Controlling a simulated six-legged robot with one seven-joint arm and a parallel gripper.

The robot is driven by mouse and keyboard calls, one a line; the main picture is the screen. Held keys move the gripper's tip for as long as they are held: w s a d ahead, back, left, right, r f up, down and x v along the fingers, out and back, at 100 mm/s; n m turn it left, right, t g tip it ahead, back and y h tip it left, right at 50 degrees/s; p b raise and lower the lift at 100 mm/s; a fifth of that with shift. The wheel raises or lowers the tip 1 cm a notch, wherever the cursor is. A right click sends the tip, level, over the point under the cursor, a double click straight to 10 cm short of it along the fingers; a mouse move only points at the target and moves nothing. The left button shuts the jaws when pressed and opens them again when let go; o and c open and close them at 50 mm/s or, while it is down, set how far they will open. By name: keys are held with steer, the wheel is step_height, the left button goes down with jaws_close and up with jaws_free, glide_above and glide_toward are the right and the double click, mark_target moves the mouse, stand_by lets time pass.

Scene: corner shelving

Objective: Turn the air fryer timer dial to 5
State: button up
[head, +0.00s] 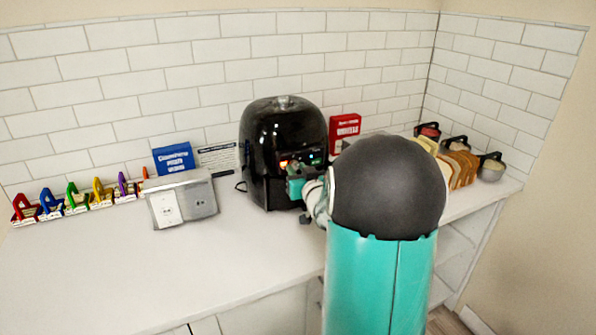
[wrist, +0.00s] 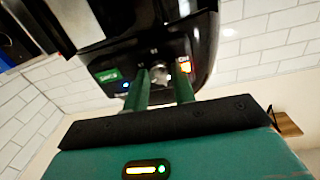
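The black air fryer (head: 272,135) stands on the white counter against the tiled wall. Its front panel has small lit displays, orange-red and green. In the wrist view the air fryer (wrist: 120,20) fills the top, and a small silvery dial (wrist: 157,68) shows on its panel. My gripper (wrist: 161,77) has its two green fingers apart, one on each side of the dial, with gaps visible. Whether the fingertips touch the panel I cannot tell. In the head view my gripper (head: 296,186) is at the air fryer's front, and my arm hides the dial. The dial's setting is not readable.
A silver outlet box (head: 182,200), a blue box (head: 174,159) and colored letter-shaped holders (head: 76,196) stand to the left. A red box (head: 345,127) is behind; bread slices (head: 460,167) and jars (head: 491,167) are at right. The counter's front left is clear.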

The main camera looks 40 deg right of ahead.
steer(key=c, duration=0.3)
steer(key=shift+c, duration=0.2)
steer(key=shift+n, duration=0.3)
steer(key=n, duration=0.5)
steer(key=shift+f, duration=0.1)
steer(key=n, duration=0.6)
steer(key=shift+d+n+t, duration=0.1)
steer(key=shift+n+t, duration=0.2)
steer(key=shift+s, duration=0.1)
steer(key=o, duration=1)
steer(key=shift+s, duration=0.1)
steer(key=v, duration=1.3)
steer(key=shift+s, duration=0.35)
